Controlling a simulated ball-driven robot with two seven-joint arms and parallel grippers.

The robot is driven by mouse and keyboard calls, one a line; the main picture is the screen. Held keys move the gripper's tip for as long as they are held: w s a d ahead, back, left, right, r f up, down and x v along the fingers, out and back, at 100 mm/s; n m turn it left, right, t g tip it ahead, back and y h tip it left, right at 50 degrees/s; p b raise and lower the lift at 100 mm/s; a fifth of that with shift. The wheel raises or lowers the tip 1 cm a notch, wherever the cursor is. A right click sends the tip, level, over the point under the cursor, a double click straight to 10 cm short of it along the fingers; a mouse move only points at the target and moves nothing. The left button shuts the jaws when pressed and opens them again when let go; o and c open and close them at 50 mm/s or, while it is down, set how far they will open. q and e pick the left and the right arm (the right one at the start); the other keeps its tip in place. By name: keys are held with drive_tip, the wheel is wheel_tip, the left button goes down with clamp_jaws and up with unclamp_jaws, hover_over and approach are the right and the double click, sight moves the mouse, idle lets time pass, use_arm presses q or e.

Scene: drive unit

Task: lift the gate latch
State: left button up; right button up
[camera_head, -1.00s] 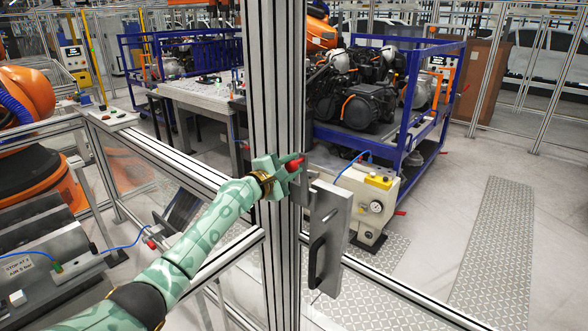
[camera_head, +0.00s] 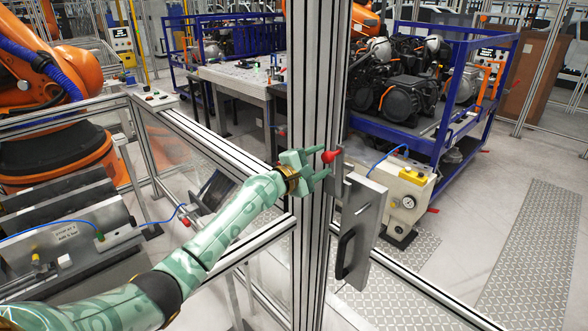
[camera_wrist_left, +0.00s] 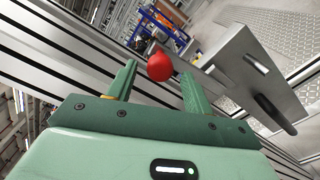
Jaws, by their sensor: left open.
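The gate latch is a grey metal plate box (camera_head: 362,222) with a black handle (camera_head: 345,254), mounted beside the aluminium post. A red knob (camera_head: 329,156) sits at its upper left; the wrist view also shows the red knob (camera_wrist_left: 160,66) and the latch box (camera_wrist_left: 243,70). My left gripper (camera_head: 322,166) is open at the knob. In the left wrist view its two green fingers (camera_wrist_left: 158,82) stand apart, with the knob beyond and between their tips. I cannot tell whether a finger touches it. My right gripper is not in view.
The tall aluminium post (camera_head: 312,80) stands right behind my left gripper, with fence rails running off both sides. A cream box with a gauge (camera_head: 398,194) stands behind the latch. A blue rack (camera_head: 450,150) holds engines. An orange robot (camera_head: 50,110) is at left.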

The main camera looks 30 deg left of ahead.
use_arm(q)
drive_tip(key=p+v, duration=0.1)
drive_tip(key=v, duration=1.2)
drive_tip(key=shift+a, duration=0.1)
